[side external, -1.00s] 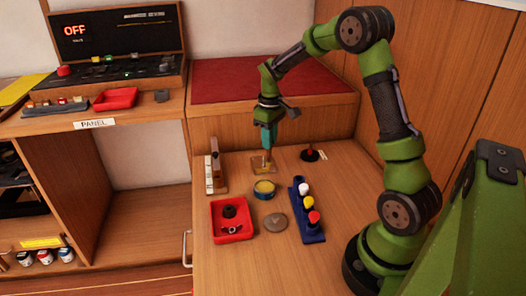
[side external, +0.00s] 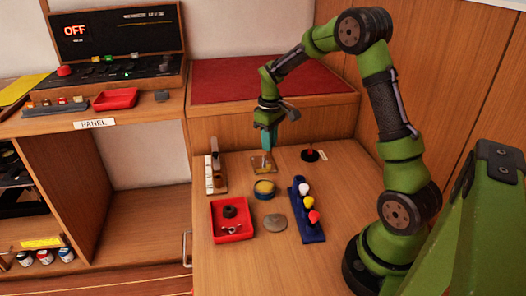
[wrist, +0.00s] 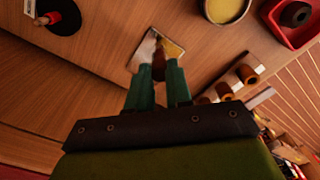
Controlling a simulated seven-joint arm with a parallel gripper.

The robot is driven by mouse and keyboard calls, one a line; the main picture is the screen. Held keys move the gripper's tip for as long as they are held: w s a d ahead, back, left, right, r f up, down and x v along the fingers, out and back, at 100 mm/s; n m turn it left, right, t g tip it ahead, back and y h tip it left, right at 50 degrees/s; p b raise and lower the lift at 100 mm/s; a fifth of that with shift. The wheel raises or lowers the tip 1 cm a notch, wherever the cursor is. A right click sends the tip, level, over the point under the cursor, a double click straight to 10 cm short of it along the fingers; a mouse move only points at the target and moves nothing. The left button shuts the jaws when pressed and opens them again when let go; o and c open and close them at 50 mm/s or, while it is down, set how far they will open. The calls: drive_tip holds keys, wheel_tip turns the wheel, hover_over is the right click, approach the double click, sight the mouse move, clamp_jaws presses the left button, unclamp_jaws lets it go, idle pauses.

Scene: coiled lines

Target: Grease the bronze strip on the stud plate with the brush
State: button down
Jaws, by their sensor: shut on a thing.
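The stud plate (side external: 272,169) is a small plate lying on the wooden bench; it also shows in the wrist view (wrist: 144,50). A yellow-bronze patch, probably the bronze strip (wrist: 172,47), shows on its right side in the wrist view. My gripper (side external: 265,149) points down over the plate, its green fingers shut on the brush (wrist: 158,70). Only a brownish part of the brush shows between the fingers. The brush's lower end is at the plate; I cannot tell whether it touches the strip. The fingers hide part of the plate in the wrist view.
A round pot of yellow grease (side external: 264,189) stands just in front of the plate, with a grey disc (side external: 276,222) nearer. A red tray (side external: 233,236), a blue rack (side external: 308,225) of coloured knobs, a wooden holder (side external: 214,177) and a red-knobbed black base (side external: 311,155) surround it.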

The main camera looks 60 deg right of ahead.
drive_tip(key=shift+f, duration=0.25)
drive_tip(key=shift+w+a+r, duration=0.1)
drive_tip(key=shift+w+a, duration=0.4)
idle(0.3)
drive_tip(key=shift+w+a, duration=0.5)
drive_tip(key=shift+w+a, duration=0.1)
drive_tip(key=shift+w+a, duration=0.3)
idle(0.5)
